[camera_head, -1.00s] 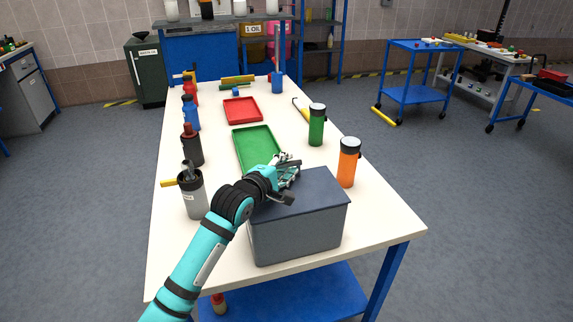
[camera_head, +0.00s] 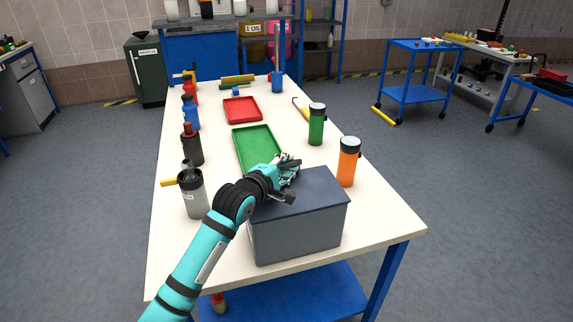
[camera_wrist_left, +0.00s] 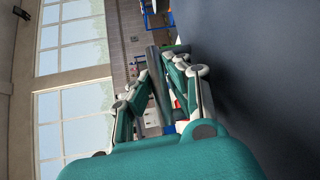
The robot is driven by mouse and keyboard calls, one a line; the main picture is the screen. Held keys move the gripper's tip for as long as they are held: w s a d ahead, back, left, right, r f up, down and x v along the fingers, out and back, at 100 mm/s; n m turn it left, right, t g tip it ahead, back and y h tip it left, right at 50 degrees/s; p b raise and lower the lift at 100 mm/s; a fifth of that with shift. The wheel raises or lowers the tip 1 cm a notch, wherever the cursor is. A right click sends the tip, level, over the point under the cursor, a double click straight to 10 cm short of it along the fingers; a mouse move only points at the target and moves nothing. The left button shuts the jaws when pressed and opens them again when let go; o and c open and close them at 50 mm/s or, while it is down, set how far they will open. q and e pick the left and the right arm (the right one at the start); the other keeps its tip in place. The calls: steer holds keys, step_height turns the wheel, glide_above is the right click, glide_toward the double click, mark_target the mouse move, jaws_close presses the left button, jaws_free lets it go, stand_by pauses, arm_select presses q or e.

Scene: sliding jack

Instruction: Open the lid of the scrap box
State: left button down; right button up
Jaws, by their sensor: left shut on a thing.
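The scrap box is a grey box (camera_head: 297,233) at the near right of the white table. Its dark blue lid (camera_head: 315,190) lies flat and closed on top. The lid's dark surface (camera_wrist_left: 265,70) fills the right of the left wrist view. My left gripper (camera_head: 290,166) is at the lid's far left edge. In the left wrist view its fingers (camera_wrist_left: 160,88) are shut on a dark grey bar (camera_wrist_left: 158,82) beside the lid, which looks like the lid's handle. The wrist hides part of the lid's left side. My right gripper is not in view.
An orange bottle (camera_head: 348,165) stands close behind the box on the right, and a green bottle (camera_head: 316,126) farther back. A green tray (camera_head: 239,142) lies beyond the gripper. The table's front is bare.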

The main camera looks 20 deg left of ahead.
arm_select(q)
steer(key=shift+r, duration=0.15)
steer(key=shift+s+d+r+m+t, duration=0.1)
steer(key=shift+s+r+m+t, duration=0.05)
steer(key=shift+r+m+t, duration=0.15)
steer(key=shift+s+d+r+m+t, duration=0.1)
steer(key=shift+s+r+t, duration=0.1)
steer(key=shift+r, duration=0.2)
steer(key=s+d+r+m+t+h+b, duration=0.4)
steer(key=s+d+r+m+t+h, duration=0.2)
steer(key=s+d+m, duration=0.3)
steer(key=shift+s+r+m+h+b, duration=0.3)
steer(key=shift+s+r+m+h, duration=0.5)
steer(key=shift+s+m, duration=1.35)
steer(key=shift+f, duration=0.15)
steer(key=c, duration=1.6)
jaws_free()
